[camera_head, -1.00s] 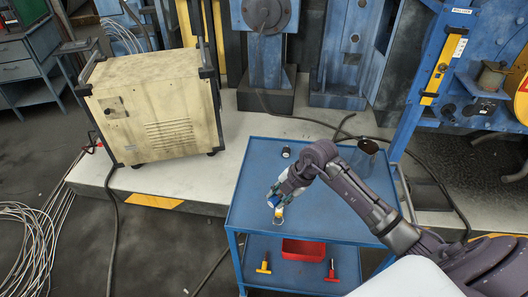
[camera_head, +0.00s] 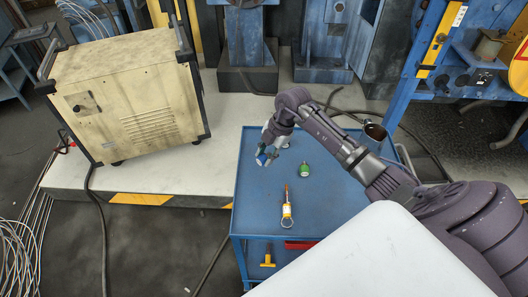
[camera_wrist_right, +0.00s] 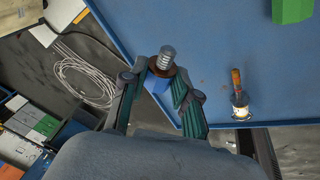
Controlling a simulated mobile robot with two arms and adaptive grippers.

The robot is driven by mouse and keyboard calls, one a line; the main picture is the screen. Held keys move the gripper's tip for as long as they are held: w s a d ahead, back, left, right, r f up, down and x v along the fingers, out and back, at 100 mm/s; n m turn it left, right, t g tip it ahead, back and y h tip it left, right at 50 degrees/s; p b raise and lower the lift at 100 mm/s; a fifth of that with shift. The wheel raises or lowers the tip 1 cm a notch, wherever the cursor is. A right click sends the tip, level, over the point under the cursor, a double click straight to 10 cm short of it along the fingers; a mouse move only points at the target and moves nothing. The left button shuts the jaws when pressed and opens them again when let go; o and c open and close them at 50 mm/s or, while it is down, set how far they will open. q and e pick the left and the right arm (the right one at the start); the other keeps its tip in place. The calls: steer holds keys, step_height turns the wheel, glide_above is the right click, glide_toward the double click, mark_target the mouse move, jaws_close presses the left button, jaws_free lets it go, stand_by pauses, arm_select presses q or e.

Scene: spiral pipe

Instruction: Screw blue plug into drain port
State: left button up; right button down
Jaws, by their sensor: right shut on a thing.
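My right gripper (camera_head: 270,157) is shut on the blue plug (camera_head: 262,159), above the left part of the blue cart's top. In the right wrist view, my right gripper (camera_wrist_right: 158,92) holds the plug's blue body (camera_wrist_right: 157,83) between its fingertips, with a brown collar and a grey threaded end (camera_wrist_right: 167,55) sticking out past them. The plug looks clear of the tabletop. I cannot pick out the drain port in either view. My left gripper is not in view.
A yellow-handled tool (camera_head: 268,259) and a red tray (camera_head: 300,245) lie below. A beige cabinet (camera_head: 125,100) stands left; blue machinery (camera_head: 410,80) stands behind.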

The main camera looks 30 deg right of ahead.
steer(key=shift+w+f+b, duration=0.2)
steer(key=shift+f+b, duration=0.6)
steer(key=shift+f, duration=0.45)
step_height(320, 180, down, 2)
steer(key=shift+f+b, duration=0.15)
steer(key=shift+b, duration=0.95)
steer(key=shift+f, duration=0.25)
steer(key=shift+f+b, duration=0.15)
steer(key=shift+b, duration=0.2)
steer(key=c, duration=1)
jaws_free()
steer(key=shift+o, duration=1.1)
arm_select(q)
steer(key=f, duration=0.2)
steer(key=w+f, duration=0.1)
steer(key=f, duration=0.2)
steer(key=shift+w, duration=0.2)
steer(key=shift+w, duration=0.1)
